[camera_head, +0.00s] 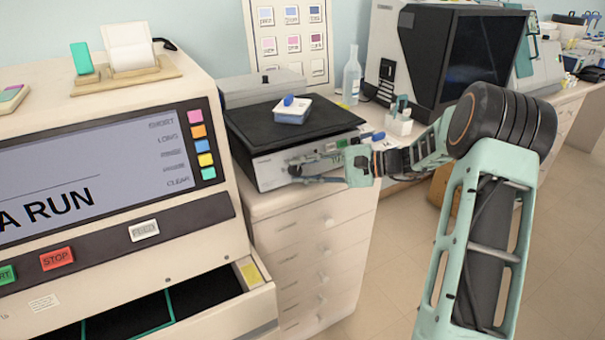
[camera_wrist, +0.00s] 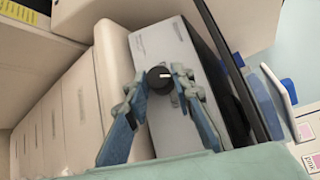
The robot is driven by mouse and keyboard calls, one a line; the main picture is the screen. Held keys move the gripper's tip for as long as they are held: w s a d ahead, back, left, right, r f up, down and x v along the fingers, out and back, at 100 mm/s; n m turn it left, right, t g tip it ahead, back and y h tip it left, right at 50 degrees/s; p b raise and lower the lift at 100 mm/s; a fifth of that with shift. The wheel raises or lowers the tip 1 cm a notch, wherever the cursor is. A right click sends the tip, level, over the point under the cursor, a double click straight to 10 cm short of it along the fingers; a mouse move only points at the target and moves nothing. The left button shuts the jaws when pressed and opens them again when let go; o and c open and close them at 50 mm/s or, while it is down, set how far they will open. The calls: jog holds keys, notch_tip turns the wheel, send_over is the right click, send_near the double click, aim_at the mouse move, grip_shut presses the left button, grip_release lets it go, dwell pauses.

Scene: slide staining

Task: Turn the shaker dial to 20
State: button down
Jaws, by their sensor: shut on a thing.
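The shaker (camera_head: 268,175) is a pale box with a black top platform, standing on a drawer cabinet. It also shows in the wrist view (camera_wrist: 164,45). Its round black dial (camera_wrist: 159,80) is on the front panel, with a short white mark toward the right side in the wrist view. My gripper (camera_head: 294,167) is at the shaker's front. In the wrist view its two fingertips (camera_wrist: 160,84) close on the dial from both sides. The scale numbers cannot be read.
A small blue-and-white box (camera_head: 292,116) sits on the platform. A white rack (camera_head: 399,125) and a clear bottle (camera_head: 351,76) stand to the right. The large staining machine (camera_head: 130,240) stands close on the left, with an open drawer (camera_head: 257,300).

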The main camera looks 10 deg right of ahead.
jog(key=shift+m+t+y, duration=0.4)
jog(key=shift+m+t, duration=0.1)
jog(key=shift+m, duration=0.2)
jog(key=shift+b, duration=0.3)
jog(key=c, duration=1.7)
grip_release()
jog(key=shift+o, duration=0.2)
jog(key=shift+f, duration=0.1)
jog(key=v, duration=1.2)
